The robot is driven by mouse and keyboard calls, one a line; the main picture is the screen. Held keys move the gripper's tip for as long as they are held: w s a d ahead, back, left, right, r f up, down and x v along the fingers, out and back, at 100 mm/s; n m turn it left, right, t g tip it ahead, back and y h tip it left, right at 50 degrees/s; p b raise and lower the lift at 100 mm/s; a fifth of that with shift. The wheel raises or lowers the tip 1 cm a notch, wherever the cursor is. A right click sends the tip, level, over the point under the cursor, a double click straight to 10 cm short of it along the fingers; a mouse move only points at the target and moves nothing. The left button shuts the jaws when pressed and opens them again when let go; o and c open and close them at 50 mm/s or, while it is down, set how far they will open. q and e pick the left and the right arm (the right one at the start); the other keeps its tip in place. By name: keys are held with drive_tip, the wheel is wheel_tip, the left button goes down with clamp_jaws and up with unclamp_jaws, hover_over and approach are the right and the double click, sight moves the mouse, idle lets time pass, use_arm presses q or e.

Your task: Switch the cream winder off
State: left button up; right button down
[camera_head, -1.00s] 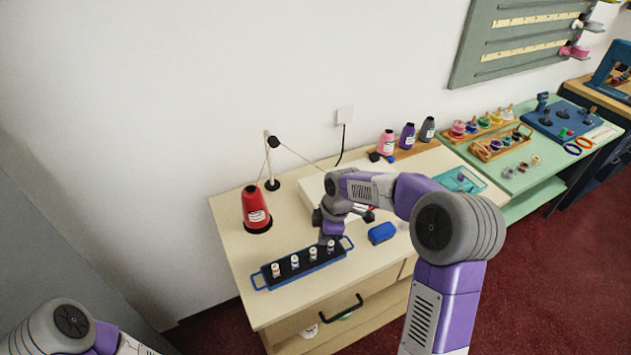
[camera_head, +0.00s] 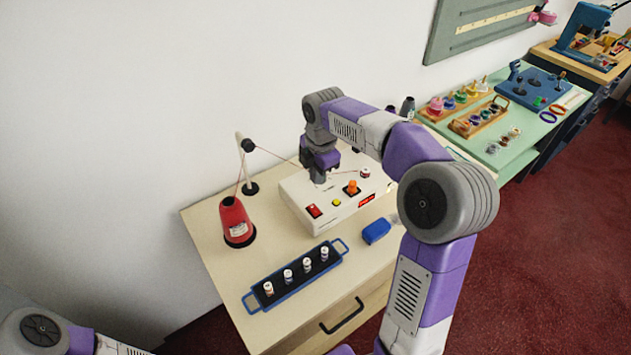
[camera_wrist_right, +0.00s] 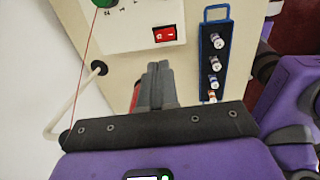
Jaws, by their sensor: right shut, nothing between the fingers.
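The cream winder (camera_head: 297,205) is a box on the counter with a red rocker switch (camera_head: 314,211), a yellow button, an orange knob and a lit red display on its front. In the right wrist view the red switch (camera_wrist_right: 170,34) sits on the cream panel (camera_wrist_right: 125,28), beyond the fingertips. I cannot tell which way it is pressed. My right gripper (camera_head: 319,178) is above the winder's back part, shut and empty; its closed fingers (camera_wrist_right: 157,72) show in the right wrist view, apart from the switch. My left gripper is out of view; only its arm shows.
A red thread cone (camera_head: 236,221) and a thread post (camera_head: 247,165) stand left of the winder. A blue-handled rack (camera_head: 300,284) with several small spools lies in front. A blue block (camera_head: 376,231) is at the right. A green table (camera_head: 510,150) stands beyond.

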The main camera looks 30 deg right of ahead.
sight(313, 206)
drive_tip(key=f+b, duration=0.1)
drive_tip(key=f, duration=0.3)
drive_tip(key=w+f+b, duration=0.1)
drive_tip(key=f, duration=0.7)
drive_tip(key=shift+w+f+b, duration=0.1)
drive_tip(key=shift+w+b, duration=0.2)
drive_tip(key=shift+b, duration=0.1)
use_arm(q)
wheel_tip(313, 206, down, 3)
